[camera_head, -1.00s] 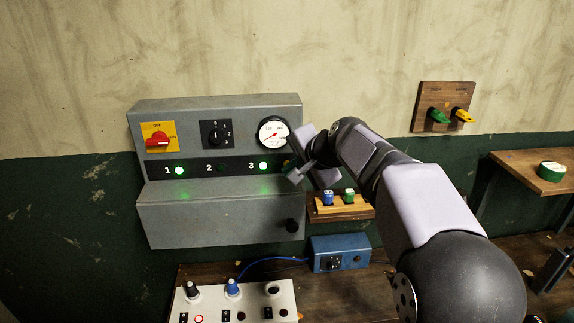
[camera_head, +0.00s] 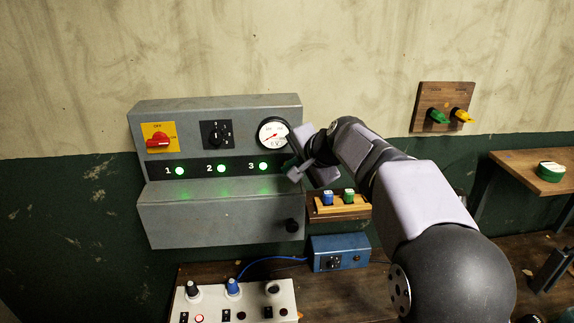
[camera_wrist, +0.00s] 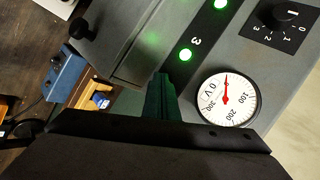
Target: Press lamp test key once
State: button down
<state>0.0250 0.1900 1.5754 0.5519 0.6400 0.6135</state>
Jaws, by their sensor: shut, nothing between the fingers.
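The grey control panel (camera_head: 215,115) on the wall carries a black strip with lamps 1 (camera_head: 179,170), 2 (camera_head: 221,168) and 3 (camera_head: 263,166), all lit green. My gripper (camera_head: 291,170) is shut and empty at the strip's right end, just right of lamp 3. In the wrist view its narrow dark fingers (camera_wrist: 160,85) reach the panel face beside lamp 3 (camera_wrist: 185,55). The lamp test key cannot be made out; the gripper covers that end of the strip. Whether the fingertips touch a key is hidden.
A round meter (camera_head: 273,134) sits just above the gripper. A rotary switch (camera_head: 215,134) and a red handle on a yellow plate (camera_head: 158,140) are further left. A small wooden shelf (camera_head: 338,212) with blue and green items is below right.

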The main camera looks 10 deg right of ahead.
jog(key=shift+s, duration=0.2)
jog(key=shift+s+b, duration=0.45)
jog(key=shift+s, duration=0.2)
jog(key=shift+s, duration=0.15)
jog(key=shift+s+f+b, duration=0.1)
jog(key=shift+s+b, duration=0.6)
jog(key=shift+s, duration=0.3)
jog(key=shift+s+b, duration=0.45)
jog(key=shift+s, duration=0.9)
